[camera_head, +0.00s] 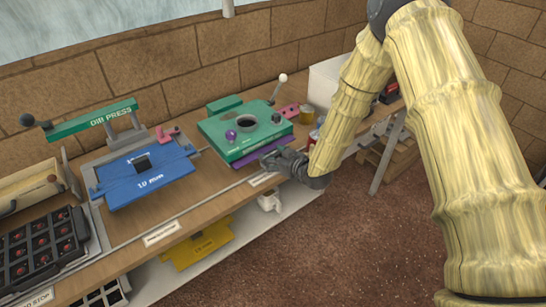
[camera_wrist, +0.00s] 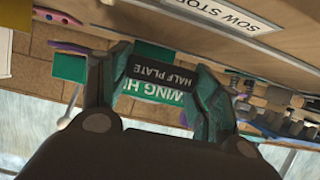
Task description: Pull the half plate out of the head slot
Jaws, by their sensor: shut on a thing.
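The sewing head, a green block (camera_head: 225,136) with a round dark hole on top, stands on the bench in the head view. A purple plate edge (camera_head: 240,162) shows low along its front, beside my gripper (camera_head: 277,158). In the wrist view my gripper (camera_wrist: 163,72) is shut on a dark tab lettered "HALF PLATE" (camera_wrist: 160,73), which reads upside down. The green head front (camera_wrist: 153,90) shows behind the tab. How far the half plate sits in the slot is hidden.
A blue plate press (camera_head: 150,185) with a green lever (camera_head: 92,120) stands left of the head. A dark tray of red pieces (camera_head: 42,250) is at the far left. A yellow plate (camera_head: 198,246) is below the bench. Open floor (camera_head: 330,240) lies in front.

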